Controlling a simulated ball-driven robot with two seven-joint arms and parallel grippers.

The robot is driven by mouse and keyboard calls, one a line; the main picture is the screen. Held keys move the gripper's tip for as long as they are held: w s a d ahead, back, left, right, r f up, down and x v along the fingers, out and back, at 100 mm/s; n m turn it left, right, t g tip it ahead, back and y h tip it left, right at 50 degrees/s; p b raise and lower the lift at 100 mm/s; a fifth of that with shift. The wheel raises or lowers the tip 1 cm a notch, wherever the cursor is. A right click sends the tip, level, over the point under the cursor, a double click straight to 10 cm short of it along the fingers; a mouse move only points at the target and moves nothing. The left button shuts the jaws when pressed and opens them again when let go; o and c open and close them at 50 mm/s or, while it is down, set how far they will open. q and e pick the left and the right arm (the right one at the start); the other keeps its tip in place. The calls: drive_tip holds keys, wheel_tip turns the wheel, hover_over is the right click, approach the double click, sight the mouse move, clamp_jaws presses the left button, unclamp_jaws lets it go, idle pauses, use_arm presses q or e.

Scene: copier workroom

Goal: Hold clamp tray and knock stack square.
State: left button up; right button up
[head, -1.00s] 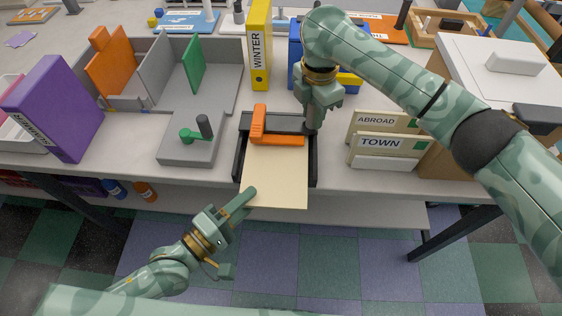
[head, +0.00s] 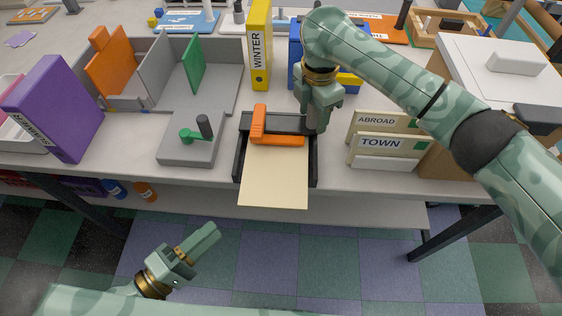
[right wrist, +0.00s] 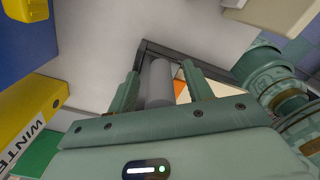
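The clamp tray (head: 238,160) is a black, open-fronted tray on the table with an orange clamp bar (head: 277,139) across its back part. A cream paper stack (head: 273,185) lies in it under the bar and sticks out past the front. My right gripper (head: 312,122) points down at the tray's back right corner. In the right wrist view, a grey post (right wrist: 160,82) stands between its fingers with gaps on both sides. My left gripper (head: 213,234) hangs over the floor, in front of the table and left of the stack, with its fingers together and empty.
A grey block with a green lever (head: 190,150) is left of the tray. ABROAD and TOWN card holders (head: 385,145) stand close on the right. A yellow WINTER binder (head: 259,50) stands behind, a purple binder (head: 55,110) far left.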

wheel_tip(320, 180, up, 12)
drive_tip(key=shift+r, duration=0.1)
idle(0.5)
idle(0.5)
